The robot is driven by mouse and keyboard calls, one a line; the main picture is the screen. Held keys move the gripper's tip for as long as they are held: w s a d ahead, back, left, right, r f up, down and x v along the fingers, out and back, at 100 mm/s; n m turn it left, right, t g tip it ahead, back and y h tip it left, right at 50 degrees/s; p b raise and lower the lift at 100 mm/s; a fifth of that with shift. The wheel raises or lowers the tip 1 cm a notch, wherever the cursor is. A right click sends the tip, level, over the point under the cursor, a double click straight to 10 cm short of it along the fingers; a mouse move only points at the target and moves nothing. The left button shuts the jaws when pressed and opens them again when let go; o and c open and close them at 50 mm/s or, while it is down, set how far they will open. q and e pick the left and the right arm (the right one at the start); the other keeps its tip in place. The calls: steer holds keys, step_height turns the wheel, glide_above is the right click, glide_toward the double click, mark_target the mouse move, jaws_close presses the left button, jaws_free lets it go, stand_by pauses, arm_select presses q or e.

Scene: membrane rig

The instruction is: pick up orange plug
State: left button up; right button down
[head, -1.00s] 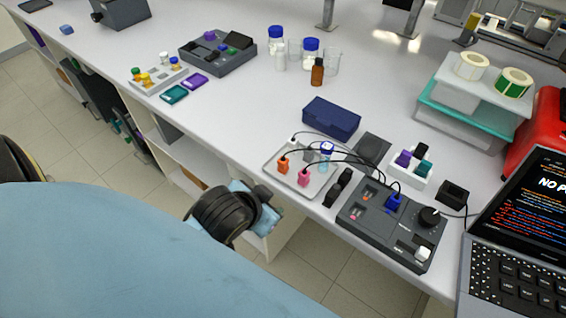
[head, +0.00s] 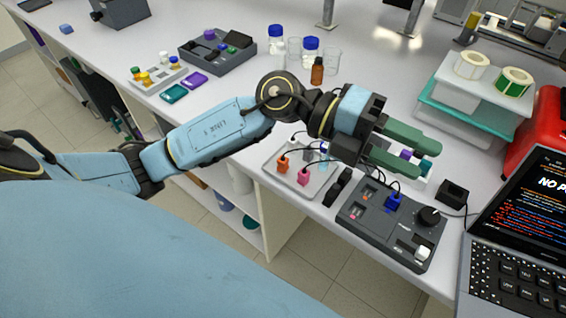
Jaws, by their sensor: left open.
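The orange plug (head: 282,165) stands on the grey tray (head: 275,188) near the bench's front edge, with a black lead attached. A pink plug (head: 303,177) stands to its right on the same tray. My left gripper (head: 407,150) is open, its green fingers pointing right, above the bench to the right of the tray. The left wrist and gripper body hide the tray's back part and the dark blue case behind it. My right gripper is not in view.
A dark control box (head: 388,232) with a blue plug (head: 393,201) stands right of the tray. A laptop (head: 515,250) is at the right edge. Bottles and beakers (head: 311,50) stand behind my arm.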

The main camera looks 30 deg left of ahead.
arm_select(q)
steer(key=w+a+f+m+g+y, duration=0.1)
steer(key=a+f+m+y, duration=0.1)
steer(key=a+f+y, duration=0.4)
steer(key=n+y, duration=0.3)
steer(key=y, duration=0.8)
glide_above(283, 157)
step_height(283, 157, down, 10)
steer(key=shift+w+a+f, duration=0.1)
steer(key=shift+f, duration=3.1)
steer(key=shift+s, duration=0.2)
steer(key=shift+c, duration=0.2)
jaws_close()
